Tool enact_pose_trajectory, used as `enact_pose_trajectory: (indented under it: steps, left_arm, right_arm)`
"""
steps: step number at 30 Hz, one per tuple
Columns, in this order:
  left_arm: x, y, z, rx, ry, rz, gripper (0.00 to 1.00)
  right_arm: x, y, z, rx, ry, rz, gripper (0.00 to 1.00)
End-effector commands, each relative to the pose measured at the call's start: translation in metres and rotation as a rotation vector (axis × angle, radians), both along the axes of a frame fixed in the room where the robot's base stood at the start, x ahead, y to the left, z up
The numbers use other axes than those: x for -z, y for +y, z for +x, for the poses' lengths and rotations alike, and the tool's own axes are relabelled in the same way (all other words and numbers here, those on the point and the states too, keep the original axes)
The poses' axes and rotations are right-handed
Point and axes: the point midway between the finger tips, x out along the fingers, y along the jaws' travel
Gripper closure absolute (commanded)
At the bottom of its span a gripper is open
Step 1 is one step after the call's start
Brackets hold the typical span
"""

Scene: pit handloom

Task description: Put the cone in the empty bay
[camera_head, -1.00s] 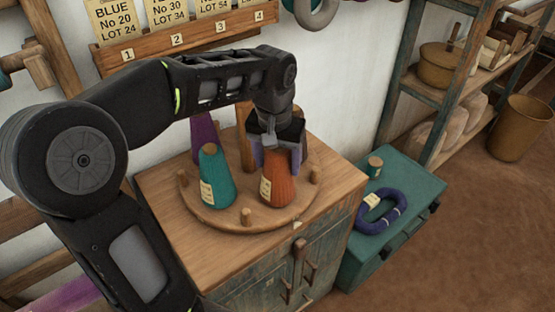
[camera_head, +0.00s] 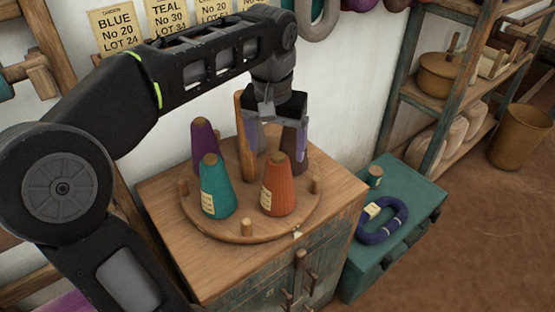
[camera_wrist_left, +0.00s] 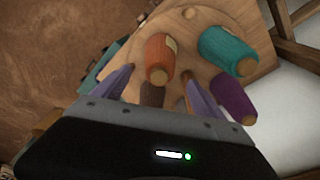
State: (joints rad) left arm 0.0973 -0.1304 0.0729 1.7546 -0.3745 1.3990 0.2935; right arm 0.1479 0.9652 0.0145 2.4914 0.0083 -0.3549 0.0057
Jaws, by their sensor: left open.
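An orange cone (camera_head: 278,187) with a pale label stands upright on the front right of a round wooden turntable (camera_head: 218,228). A teal cone (camera_head: 217,188) stands to its left, a purple cone (camera_head: 204,142) behind that, and a brown cone (camera_head: 305,158) at the back right, partly hidden. A tall wooden post (camera_head: 240,118) rises near the middle. My left gripper (camera_head: 279,140) is open and empty, above and behind the orange cone. In the left wrist view, the orange cone (camera_wrist_left: 159,60) shows beyond the open fingers, apart from them. My right gripper is out of view.
The turntable sits on a wooden cabinet (camera_head: 180,250) and has short pegs (camera_head: 247,227) near its rim. A green chest (camera_head: 415,185) with a blue yarn ring (camera_head: 381,220) stands to the right. Shelves (camera_head: 437,104) and labelled cards (camera_head: 118,26) are behind.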

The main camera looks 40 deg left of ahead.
Motion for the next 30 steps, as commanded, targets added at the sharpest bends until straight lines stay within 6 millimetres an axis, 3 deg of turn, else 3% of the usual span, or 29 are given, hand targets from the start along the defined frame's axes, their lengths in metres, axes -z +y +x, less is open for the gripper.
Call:
enact_pose_trajectory:
  steps: [2, 7, 30]
  left_arm:
    - [-0.022, 0.0, -0.002, 0.0, -0.001, 0.0, 0.19]
    - [-0.035, -0.001, -0.004, 0.001, 0.0, 0.0, 0.19]
    - [-0.035, -0.001, -0.004, 0.001, 0.0, 0.0, 0.19]
  right_arm:
    - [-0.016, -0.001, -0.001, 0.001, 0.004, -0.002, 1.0]
    - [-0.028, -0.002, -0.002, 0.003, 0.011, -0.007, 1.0]
    - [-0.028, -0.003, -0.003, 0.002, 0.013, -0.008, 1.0]
